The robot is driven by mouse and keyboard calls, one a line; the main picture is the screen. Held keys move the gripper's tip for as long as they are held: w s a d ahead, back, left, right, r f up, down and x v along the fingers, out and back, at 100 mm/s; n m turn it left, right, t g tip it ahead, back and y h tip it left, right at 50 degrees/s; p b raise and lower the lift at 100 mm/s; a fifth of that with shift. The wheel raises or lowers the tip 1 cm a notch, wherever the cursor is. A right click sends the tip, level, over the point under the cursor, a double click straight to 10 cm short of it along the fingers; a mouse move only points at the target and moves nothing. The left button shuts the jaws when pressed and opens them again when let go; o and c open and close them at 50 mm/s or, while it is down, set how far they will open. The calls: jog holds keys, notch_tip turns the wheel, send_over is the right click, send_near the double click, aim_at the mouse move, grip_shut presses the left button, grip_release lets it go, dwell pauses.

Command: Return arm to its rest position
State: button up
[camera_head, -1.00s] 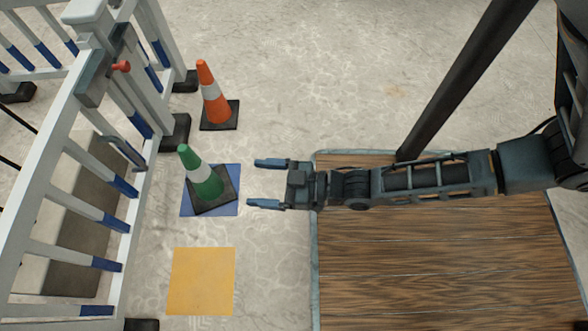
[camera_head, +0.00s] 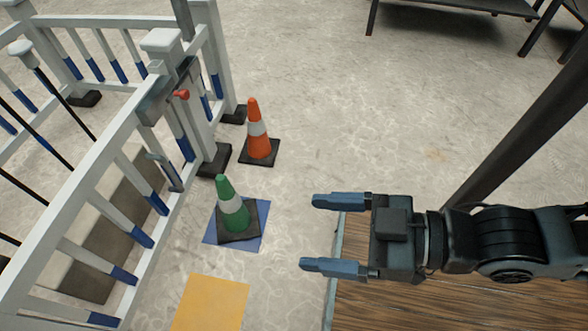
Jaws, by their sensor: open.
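My gripper (camera_head: 325,234) is open and empty, its two blue-grey fingers pointing left. It is above the left edge of a wooden-topped platform (camera_head: 440,308), with my arm reaching in from the right. A green cone (camera_head: 231,206) with a white band stands upright on a blue floor square (camera_head: 262,234), to the left of the gripper and apart from it.
An orange cone (camera_head: 257,136) stands behind the green one. A yellow floor square (camera_head: 212,303) is bare. A white and blue fence gate (camera_head: 112,125) with a red knob (camera_head: 181,94) fills the left. A dark table (camera_head: 470,8) stands at the back right. Open floor lies between.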

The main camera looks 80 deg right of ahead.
notch_tip(320, 180, up, 35)
jog(key=p, duration=3.5)
jog(key=shift+r, duration=0.1)
